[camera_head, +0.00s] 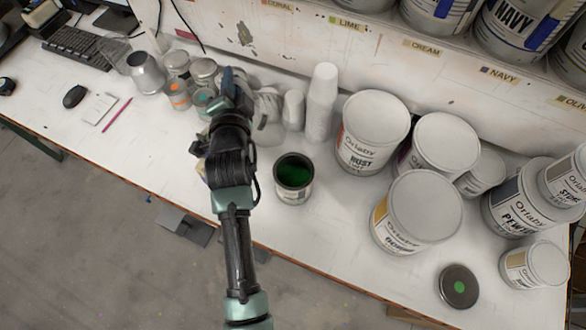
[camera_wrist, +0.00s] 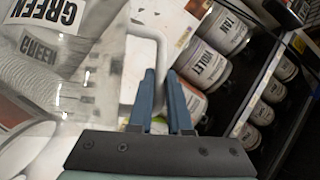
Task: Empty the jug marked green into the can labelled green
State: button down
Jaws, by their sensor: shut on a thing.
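The jug marked green (camera_wrist: 75,92) fills the left of the wrist view, clear-walled, with GREEN lettering at its top left. Its pale handle (camera_wrist: 157,50) runs between my gripper's fingers (camera_wrist: 162,76), which are shut on it. In the head view my gripper (camera_head: 234,88) is over the back of the bench, largely hiding the jug. An open can (camera_head: 294,194) with dark green inside stands upright to the right of and nearer than my gripper. Its label cannot be read. I cannot tell the jug's contents or whether it touches the bench.
White cups (camera_head: 321,100) stand behind the can. Large paint cans, including a rust one (camera_head: 372,130), crowd the right. Small jars (camera_head: 178,95) stand left of my gripper. A dark lid with a green dot (camera_head: 459,286) lies front right. Bench in front of the open can is clear.

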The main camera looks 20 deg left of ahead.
jog(key=shift+w+d+f, duration=0.1)
jog(key=shift+w+d, duration=0.15)
jog(key=shift+d, duration=0.05)
jog(key=shift+s+b, duration=0.3)
jog(key=shift+b, duration=0.2)
jog(key=shift+w+d+f+m, duration=0.2)
jog(key=shift+d+m, duration=0.05)
jog(key=shift+m, duration=0.05)
jog(key=shift+t+b, duration=0.3)
jog(key=shift+b, duration=0.05)
jog(key=shift+s, duration=0.25)
jog(key=shift+b, duration=0.3)
jog(key=shift+w+d+f+y+b, duration=0.2)
jog(key=shift+d+y+b, duration=0.1)
jog(key=shift+b, duration=0.1)
jog(key=shift+s, duration=0.1)
